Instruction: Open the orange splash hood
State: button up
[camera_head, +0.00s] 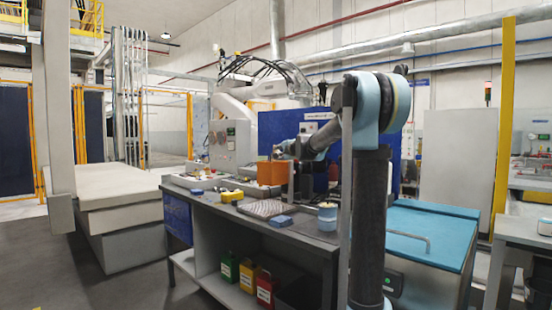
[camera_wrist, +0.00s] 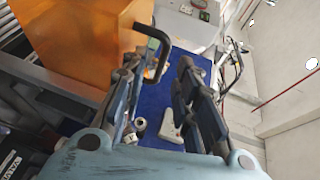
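The orange splash hood (camera_head: 271,173) stands on the grey workbench, just left of my gripper (camera_head: 285,152) in the head view. In the wrist view the hood (camera_wrist: 75,32) fills the upper left. A black bar handle (camera_wrist: 165,42) juts out from its right edge. My gripper (camera_wrist: 158,68) is open, with its two fingers apart on either side of the handle's line. The handle appears just ahead of the fingertips, and I cannot tell whether it touches the left finger. Nothing is held. The hood's inside is hidden.
The workbench (camera_head: 300,246) carries small yellow and blue items and a light blue pot (camera_head: 327,217). Green, yellow and red canisters (camera_head: 247,275) stand on its lower shelf. A blue panel (camera_head: 280,146) rises behind. A teal-topped cabinet (camera_head: 430,222) stands at the right.

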jog(key=shift+x, duration=2.2)
grip_shut()
